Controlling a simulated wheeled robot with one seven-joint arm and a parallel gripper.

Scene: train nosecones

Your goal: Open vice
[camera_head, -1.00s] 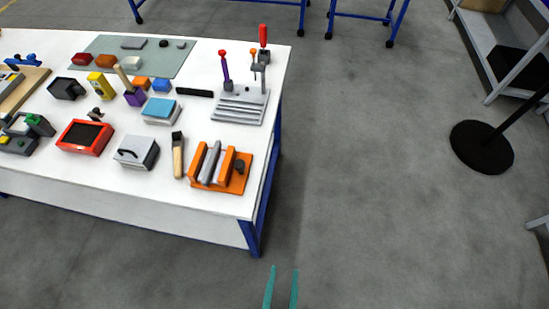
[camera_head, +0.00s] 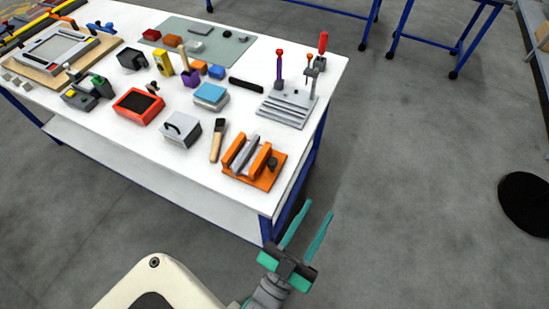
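The orange vice (camera_head: 254,163) sits at the near right corner of the white table. A grey piece (camera_head: 244,153) stands between its orange jaws, and a dark knob (camera_head: 272,164) is on its right side. I cannot tell whether the jaws press on the grey piece. My gripper (camera_head: 317,207) has two teal fingers spread apart with nothing between them. It is in front of the table's near right corner, lower right of the vice in the picture and apart from it.
The white table (camera_head: 130,165) has blue legs. Beside the vice lie a wooden-handled brush (camera_head: 217,141) and a grey box with a handle (camera_head: 180,130). A grey clamp fixture (camera_head: 287,105) stands behind it. The floor to the right is clear up to a black round base (camera_head: 525,203).

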